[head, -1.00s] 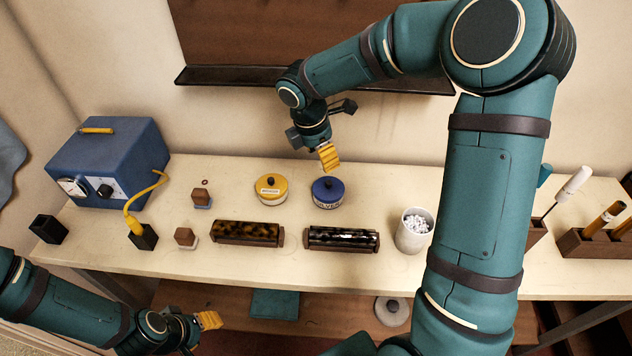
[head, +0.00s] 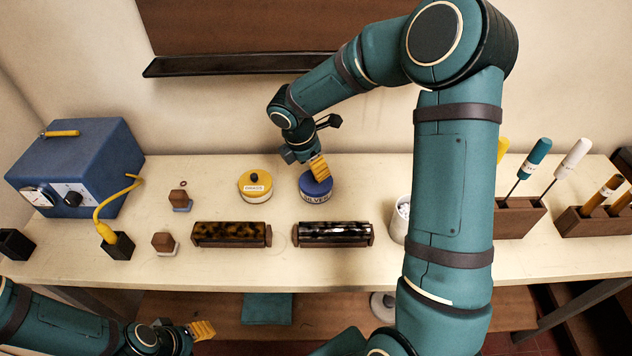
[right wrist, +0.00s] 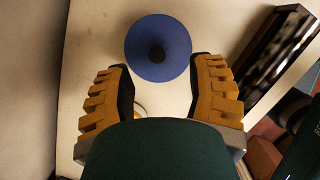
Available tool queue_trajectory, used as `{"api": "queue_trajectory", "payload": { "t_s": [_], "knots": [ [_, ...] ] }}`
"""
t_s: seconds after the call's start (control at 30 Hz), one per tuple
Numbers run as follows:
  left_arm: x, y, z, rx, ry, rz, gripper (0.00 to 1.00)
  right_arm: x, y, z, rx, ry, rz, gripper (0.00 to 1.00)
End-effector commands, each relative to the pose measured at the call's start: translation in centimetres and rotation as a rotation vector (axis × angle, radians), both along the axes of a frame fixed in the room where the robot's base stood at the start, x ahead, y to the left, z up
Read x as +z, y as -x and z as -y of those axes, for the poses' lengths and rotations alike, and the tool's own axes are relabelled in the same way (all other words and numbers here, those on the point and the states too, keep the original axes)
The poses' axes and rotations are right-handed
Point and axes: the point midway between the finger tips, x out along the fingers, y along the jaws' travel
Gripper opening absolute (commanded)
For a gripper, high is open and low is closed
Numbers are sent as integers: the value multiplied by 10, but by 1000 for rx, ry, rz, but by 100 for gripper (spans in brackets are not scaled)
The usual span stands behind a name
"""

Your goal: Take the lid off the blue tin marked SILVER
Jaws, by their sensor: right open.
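The blue tin marked SILVER (head: 317,190) stands on the bench with its blue lid on. In the right wrist view the round blue lid (right wrist: 158,40) with its dark centre knob (right wrist: 156,54) lies just beyond and between my fingertips. My right gripper (head: 319,168) is over the tin in the head view and hides the knob there. Its yellow fingers (right wrist: 163,75) are apart with nothing between them. My left gripper (head: 203,330) is low at the left, in front of the bench edge; whether it is open is unclear.
A yellow tin (head: 254,190) stands just left of the blue one. A white cup (head: 399,222) is partly hidden by my right arm. A blue box (head: 75,165) stands at the left.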

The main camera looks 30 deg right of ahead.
Motion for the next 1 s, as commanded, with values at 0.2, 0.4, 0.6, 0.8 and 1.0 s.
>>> {"api": "queue_trajectory", "payload": {
  "t_s": [0.2,0.4,0.6,0.8,1.0],
  "knots": [
    [-6,1,0,-2,1,-3,47,-23,-2,5,-1,-1,-4,55],
    [-11,3,1,-6,2,-7,47,-48,-3,12,-1,-1,-2,55],
    [-11,4,1,-6,2,-8,47,-50,-4,13,0,0,-1,55],
    [-11,4,1,-6,2,-8,47,-49,-4,13,0,0,-1,8],
    [-11,3,1,-6,2,-8,47,-49,-3,13,0,0,-1,0]
  ]
}}
